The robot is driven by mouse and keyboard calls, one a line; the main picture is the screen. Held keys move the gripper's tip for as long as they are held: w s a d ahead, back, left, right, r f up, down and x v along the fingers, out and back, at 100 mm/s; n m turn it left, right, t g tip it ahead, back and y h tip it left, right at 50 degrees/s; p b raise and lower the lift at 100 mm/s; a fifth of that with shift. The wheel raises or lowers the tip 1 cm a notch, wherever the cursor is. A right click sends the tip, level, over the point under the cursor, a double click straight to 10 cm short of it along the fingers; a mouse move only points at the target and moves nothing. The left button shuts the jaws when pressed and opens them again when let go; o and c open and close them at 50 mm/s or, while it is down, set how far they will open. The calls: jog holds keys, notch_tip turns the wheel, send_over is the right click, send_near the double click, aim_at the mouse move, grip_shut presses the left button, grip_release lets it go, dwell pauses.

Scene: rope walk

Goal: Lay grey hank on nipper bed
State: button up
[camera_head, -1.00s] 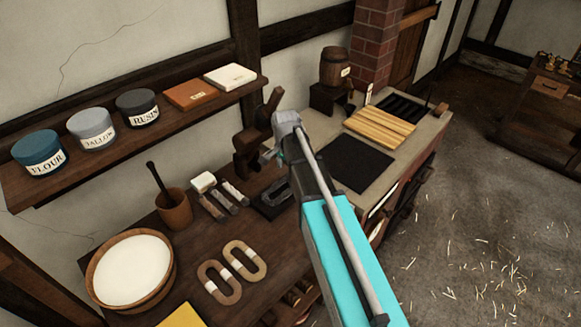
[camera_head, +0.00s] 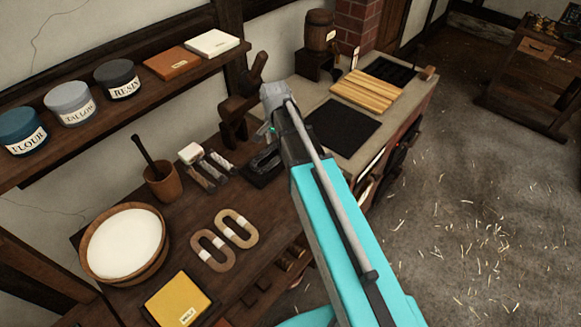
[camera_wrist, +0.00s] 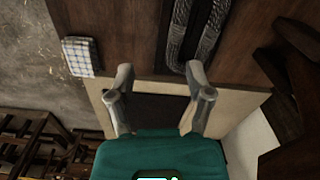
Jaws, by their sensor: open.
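The grey hank (camera_head: 262,165), a dark grey oval loop, lies on the wooden bench by the stone counter, partly hidden behind my arm in the head view. In the wrist view the hank (camera_wrist: 192,35) shows as a braided loop at the top edge, beyond my fingertips. My gripper (camera_wrist: 158,85) is open, with nothing between its fingers, short of the hank and apart from it. In the head view my arm hides most of my gripper. A dark wooden device with a lever (camera_head: 238,110) stands behind the hank; I cannot tell whether it holds the nipper bed.
Two tan hanks (camera_head: 224,240) lie nearer on the bench, beside a tub of white stuff (camera_head: 124,245) and a mortar (camera_head: 162,183). The stone counter (camera_head: 312,95) bears a black plate (camera_head: 343,126) and a slatted board (camera_head: 366,93). A checked cloth (camera_wrist: 81,56) lies left in the wrist view.

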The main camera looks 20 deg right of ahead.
jog(key=s+d+n, duration=0.1)
jog(key=s+n, duration=0.8)
jog(key=s, duration=0.5)
